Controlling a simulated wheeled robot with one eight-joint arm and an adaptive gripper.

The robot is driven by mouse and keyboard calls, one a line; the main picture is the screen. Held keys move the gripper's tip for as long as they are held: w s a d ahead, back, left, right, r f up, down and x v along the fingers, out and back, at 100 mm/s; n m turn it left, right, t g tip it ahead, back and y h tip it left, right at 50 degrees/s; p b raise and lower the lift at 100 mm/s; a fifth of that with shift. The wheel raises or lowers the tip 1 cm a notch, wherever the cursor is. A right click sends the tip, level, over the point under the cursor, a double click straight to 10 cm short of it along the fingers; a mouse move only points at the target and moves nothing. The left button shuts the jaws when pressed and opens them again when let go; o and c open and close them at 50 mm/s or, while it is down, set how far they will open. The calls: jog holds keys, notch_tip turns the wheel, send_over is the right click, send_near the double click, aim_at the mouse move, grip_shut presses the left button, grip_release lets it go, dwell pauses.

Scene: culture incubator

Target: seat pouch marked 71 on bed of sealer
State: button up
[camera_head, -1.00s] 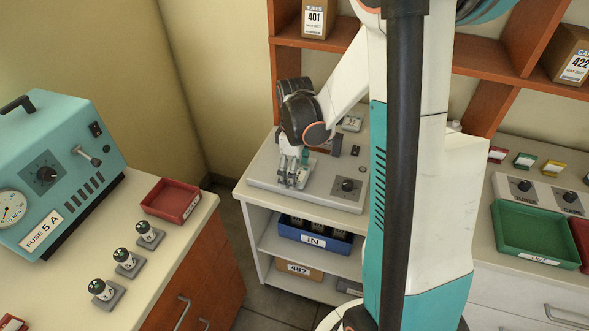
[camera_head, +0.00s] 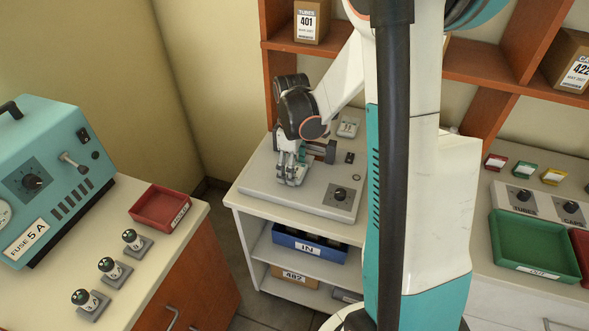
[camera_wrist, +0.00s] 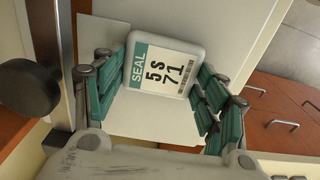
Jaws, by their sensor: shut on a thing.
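The pouch (camera_wrist: 165,68), with a white label reading SEAL 5 S 71, is between my gripper's teal finger pads in the wrist view. My gripper (camera_wrist: 166,88) is shut on its two sides. In the head view my gripper (camera_head: 291,178) points down over the left part of the sealer (camera_head: 262,182), a flat grey unit with a black knob on its front right. The pouch is not clearly seen there. The pale surface below the pouch shows in the wrist view, but I cannot tell whether the pouch touches it.
A dark knob (camera_wrist: 28,90) on a metal bar is left of my gripper in the wrist view. The blue IN bin (camera_head: 318,255) is on the shelf below. A teal machine (camera_head: 45,175), red tray (camera_head: 140,213) and capped vials stand left; a green tray (camera_head: 510,232) stands right.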

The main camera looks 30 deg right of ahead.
jog(key=shift+w+d, duration=0.25)
jog(key=shift+d, duration=0.1)
jog(key=o, duration=1.2)
jog(key=shift+c, duration=0.2)
jog(key=shift+r, duration=0.1)
notch_tip(320, 180, up, 12)
